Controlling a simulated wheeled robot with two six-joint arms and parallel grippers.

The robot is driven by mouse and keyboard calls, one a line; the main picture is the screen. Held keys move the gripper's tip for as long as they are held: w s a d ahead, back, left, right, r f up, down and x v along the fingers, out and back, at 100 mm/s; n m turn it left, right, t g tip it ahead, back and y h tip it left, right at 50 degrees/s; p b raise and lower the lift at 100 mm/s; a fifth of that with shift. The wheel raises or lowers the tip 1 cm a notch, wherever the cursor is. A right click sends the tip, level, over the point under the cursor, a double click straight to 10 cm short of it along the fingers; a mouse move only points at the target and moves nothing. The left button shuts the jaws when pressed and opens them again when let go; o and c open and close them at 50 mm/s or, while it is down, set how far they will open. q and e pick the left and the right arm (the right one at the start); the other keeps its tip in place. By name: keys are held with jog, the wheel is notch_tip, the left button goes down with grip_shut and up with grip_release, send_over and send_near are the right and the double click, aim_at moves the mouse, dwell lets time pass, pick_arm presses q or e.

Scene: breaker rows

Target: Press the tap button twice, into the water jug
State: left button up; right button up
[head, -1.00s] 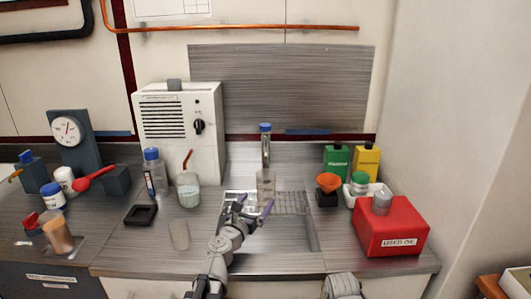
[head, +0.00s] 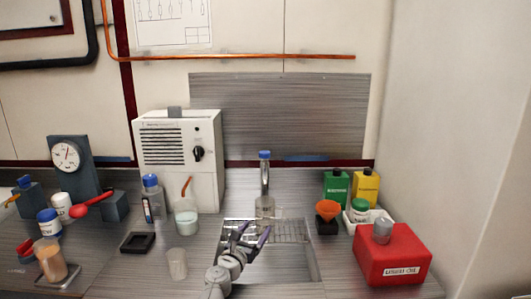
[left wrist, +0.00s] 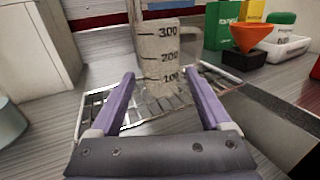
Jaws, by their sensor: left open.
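The tap (head: 265,176) stands at the back of the sink, upright, with a blue button (head: 264,155) on top. The clear water jug (head: 265,206) stands upright under the tap on the sink's wire grid. In the left wrist view the jug (left wrist: 160,55) shows dark marks 100, 200 and 300; I cannot tell any water level. My left gripper (head: 255,229) is open, in front of the jug and lower in the picture. Its purple fingers (left wrist: 158,80) point toward the jug with nothing clearly held. The tap button is outside the wrist view. My right gripper is not in view.
Right of the sink are an orange funnel (head: 327,209), green (head: 336,188) and yellow (head: 366,188) bottles and a red box (head: 391,256). Left are a white dispenser box (head: 178,150), a beaker (head: 186,221) and a cup (head: 177,263).

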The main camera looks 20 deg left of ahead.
pick_arm(q)
grip_shut()
dwell(0.4)
dwell(0.9)
